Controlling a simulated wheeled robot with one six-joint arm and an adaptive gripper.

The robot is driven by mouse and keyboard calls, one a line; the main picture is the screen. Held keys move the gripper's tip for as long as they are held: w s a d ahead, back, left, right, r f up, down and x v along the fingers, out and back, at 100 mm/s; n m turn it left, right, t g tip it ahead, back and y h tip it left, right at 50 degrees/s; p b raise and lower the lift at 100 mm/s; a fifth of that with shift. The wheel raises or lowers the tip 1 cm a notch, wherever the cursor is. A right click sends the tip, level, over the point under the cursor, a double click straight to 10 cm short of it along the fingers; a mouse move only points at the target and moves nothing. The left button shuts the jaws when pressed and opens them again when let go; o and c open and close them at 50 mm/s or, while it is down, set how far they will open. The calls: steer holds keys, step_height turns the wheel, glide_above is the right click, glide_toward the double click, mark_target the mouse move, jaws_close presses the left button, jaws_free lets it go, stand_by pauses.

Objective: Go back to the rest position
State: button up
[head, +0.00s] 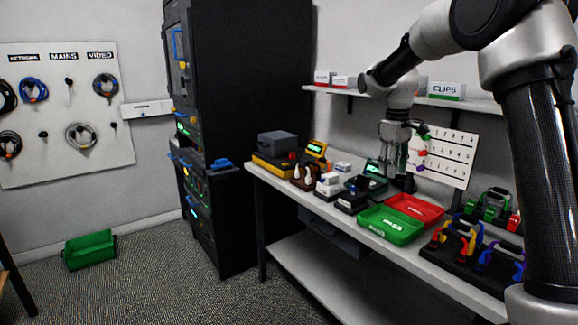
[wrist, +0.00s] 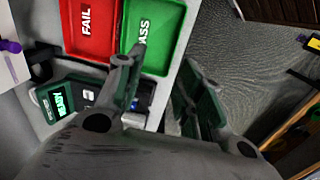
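My gripper (head: 393,162) hangs fingers-down above the workbench, in front of the board on the back wall. In the wrist view its two fingers (wrist: 160,92) stand apart with nothing held between them. My arm reaches in from the right side of the head view. Below the gripper is a dark green tester (head: 376,169) with a lit screen, and it also shows at the left of the wrist view (wrist: 62,104). The green PASS tray (head: 384,229) and the red FAIL tray (head: 428,212) lie on the bench and look empty.
A shelf with a CLIPS box (head: 447,90) runs behind the arm. Cable clamps on a black stand (head: 458,247) fill the bench's right end. A tall black rack (head: 243,110) stands at the left. A green bin (head: 90,250) sits on the open floor.

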steer(key=s+d+r+m+t, duration=0.1)
steer(key=s+d+m, duration=0.1)
steer(key=s, duration=1)
steer(key=s+d+r+m+t, duration=0.1)
steer(key=s+d+m, duration=0.1)
steer(key=s, duration=1)
steer(key=s+d+r+m+t, duration=0.1)
steer(key=s+d+m+t, duration=0.1)
steer(key=s, duration=1)
steer(key=shift+s+r+m+y, duration=0.3)
steer(key=shift+w, duration=0.1)
